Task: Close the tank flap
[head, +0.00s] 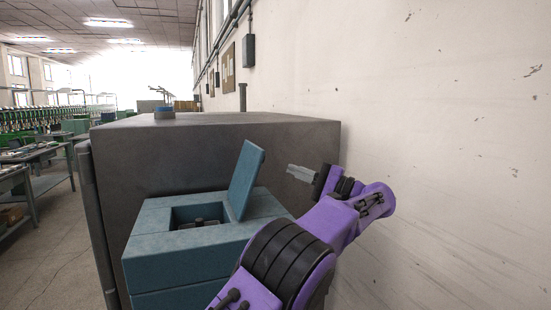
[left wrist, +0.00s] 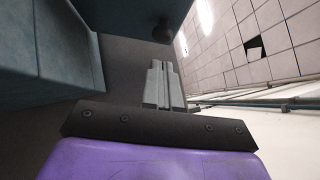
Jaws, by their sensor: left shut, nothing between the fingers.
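The tank flap (head: 247,180) is a blue-grey plate that stands up, slightly tilted, on the right side of the tank's top opening. The blue-grey tank (head: 190,253) has a square opening (head: 197,214) with dark parts inside. My purple left arm reaches up from below, and its gripper (head: 291,169) is to the right of the flap, apart from it, with the fingers pointing left. The fingers are shut and empty. In the left wrist view the shut gripper (left wrist: 164,80) shows beside blue-grey surfaces (left wrist: 60,50) at the left. My right gripper is not in view.
A large dark grey cabinet (head: 150,150) stands behind the tank. A pale wall (head: 440,120) runs close along the right side of my arm. Worktables (head: 45,160) and green machines stand far left, with free floor (head: 55,235) in front of them.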

